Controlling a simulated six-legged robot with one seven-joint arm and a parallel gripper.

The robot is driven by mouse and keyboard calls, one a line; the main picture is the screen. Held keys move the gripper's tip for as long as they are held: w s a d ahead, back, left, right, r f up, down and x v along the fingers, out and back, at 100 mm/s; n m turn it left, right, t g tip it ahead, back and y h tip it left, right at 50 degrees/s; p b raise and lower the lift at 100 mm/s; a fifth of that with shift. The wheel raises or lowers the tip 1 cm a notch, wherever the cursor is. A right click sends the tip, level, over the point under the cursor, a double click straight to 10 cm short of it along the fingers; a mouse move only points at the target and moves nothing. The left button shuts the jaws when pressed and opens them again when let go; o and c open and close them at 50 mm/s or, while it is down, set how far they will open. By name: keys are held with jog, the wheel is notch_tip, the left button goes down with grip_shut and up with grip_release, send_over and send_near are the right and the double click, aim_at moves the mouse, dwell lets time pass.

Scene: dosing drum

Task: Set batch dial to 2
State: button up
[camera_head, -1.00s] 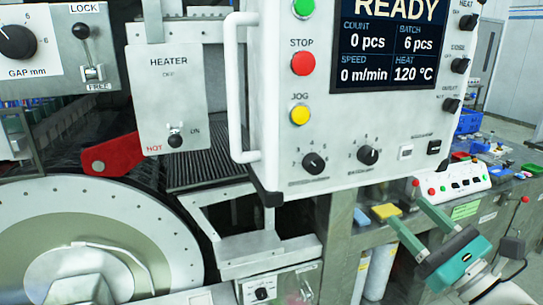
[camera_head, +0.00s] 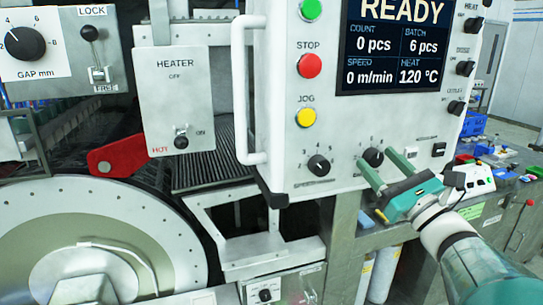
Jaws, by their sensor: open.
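The left knob (camera_head: 319,165) carries a speed label. My gripper (camera_head: 380,169) is open, with two green fingers pointing up and left at the right knob. One fingertip is just below the knob and one to its right. I cannot tell whether they touch it.
Stop (camera_head: 310,65) and jog (camera_head: 306,117) buttons sit left of the screen. A white handle (camera_head: 243,90) stands out at the panel's left edge. A small switch (camera_head: 439,149) is right of my gripper. A cluttered bench (camera_head: 510,190) lies at the right.

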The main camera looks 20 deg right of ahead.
jog(key=shift+w+r, duration=0.1)
jog(key=shift+w, duration=0.05)
jog(key=shift+c, duration=0.4)
jog(key=c, duration=0.9)
